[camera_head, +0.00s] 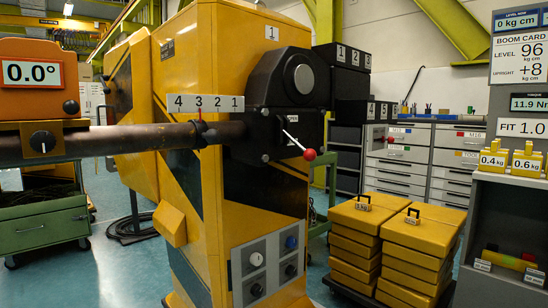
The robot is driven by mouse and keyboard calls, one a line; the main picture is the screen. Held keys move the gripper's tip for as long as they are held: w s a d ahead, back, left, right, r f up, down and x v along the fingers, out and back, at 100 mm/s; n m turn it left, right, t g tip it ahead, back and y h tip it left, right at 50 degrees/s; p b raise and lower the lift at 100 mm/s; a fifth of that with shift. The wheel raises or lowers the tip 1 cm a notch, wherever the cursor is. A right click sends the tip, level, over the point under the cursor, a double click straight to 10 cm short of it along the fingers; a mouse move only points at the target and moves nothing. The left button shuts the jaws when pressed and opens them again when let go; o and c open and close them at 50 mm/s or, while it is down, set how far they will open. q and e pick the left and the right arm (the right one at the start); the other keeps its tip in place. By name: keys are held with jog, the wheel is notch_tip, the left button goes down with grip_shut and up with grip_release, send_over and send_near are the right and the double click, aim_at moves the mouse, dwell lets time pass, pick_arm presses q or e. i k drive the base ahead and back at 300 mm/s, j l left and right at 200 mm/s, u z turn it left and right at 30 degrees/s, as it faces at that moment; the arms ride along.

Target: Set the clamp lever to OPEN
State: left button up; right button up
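The clamp lever (294,142) is a thin pale rod with a red ball (309,155) at its end. It sticks out of the black clamp housing (283,92) on the yellow gate post (215,55) and slants down to the right. A small white label (292,118) sits just above the lever, too small to read. I cannot tell which setting the lever is at. Neither of my grippers shows in this view.
A brown boom (120,140) runs left from the housing, below a scale plate (205,104) marked 4 to 1. A button panel (268,265) is low on the post. Yellow weights (355,222) are stacked to the right. A grey stand (497,220) holds small weights at far right.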

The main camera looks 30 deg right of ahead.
aim_at(309, 155)
jog(key=l+z, duration=0.1)
jog(key=z, duration=1.05)
